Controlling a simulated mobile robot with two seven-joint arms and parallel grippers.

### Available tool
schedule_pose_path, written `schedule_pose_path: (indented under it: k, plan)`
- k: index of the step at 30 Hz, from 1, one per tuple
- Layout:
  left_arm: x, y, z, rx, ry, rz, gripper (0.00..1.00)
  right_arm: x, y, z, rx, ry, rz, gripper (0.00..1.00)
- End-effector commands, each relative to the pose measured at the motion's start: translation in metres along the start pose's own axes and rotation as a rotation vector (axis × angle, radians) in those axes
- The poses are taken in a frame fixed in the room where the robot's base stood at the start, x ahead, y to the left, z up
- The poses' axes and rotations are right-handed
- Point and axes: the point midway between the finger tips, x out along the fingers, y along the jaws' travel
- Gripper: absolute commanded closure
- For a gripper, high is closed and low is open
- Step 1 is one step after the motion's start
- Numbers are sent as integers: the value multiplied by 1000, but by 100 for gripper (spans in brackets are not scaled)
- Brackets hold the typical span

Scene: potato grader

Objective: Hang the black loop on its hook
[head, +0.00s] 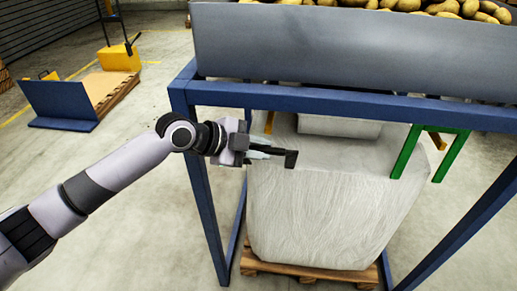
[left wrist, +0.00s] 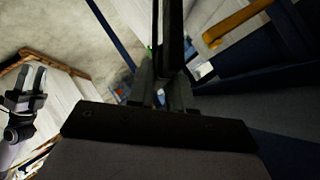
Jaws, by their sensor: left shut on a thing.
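My left gripper (head: 262,152) is shut on the black loop (head: 291,159), whose dark end sticks out to the right of the fingers. The loop stands as a dark upright band in the left wrist view (left wrist: 172,40). A yellow-orange hook (head: 269,122) shows under the blue frame, just above and behind the gripper; what looks like the same hook is in the left wrist view (left wrist: 238,20), right of the loop. The loop appears apart from it. In the left wrist view, my right gripper (left wrist: 26,88) is at the left edge, open and empty.
A large white bag (head: 315,205) stands on a wooden pallet (head: 310,272) inside the blue frame (head: 330,102). A grey bin (head: 350,50) of potatoes sits above. A green bracket (head: 432,130) is at the right.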

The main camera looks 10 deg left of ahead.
Motion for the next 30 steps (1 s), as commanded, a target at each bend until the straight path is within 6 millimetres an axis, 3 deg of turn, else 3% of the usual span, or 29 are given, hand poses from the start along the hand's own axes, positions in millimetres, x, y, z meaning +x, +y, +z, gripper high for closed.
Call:
schedule_pose_path:
  k: [1, 2, 3, 13, 24, 30]
  plan:
    - [-1, -3, 1, 4, -2, -9, 70, 0, 0, 0, 0, 1, 0, 60]
    - [-1, -3, 1, 3, -2, -9, 60, 0, 0, 0, 0, 1, 0, 60]
    - [-1, -2, 1, 3, -2, -8, 60, 0, 0, 0, 0, 1, 0, 60]
    - [-4, -1, 1, 1, -2, -3, 60, 0, 0, 0, -1, 2, 0, 60]
    - [-55, -1, 2, 3, -3, -6, 60, 4, 1, 4, -3, 2, 0, 60]
    - [-70, -1, 1, 2, -1, -5, 60, 5, 1, 5, -3, 2, 1, 60]
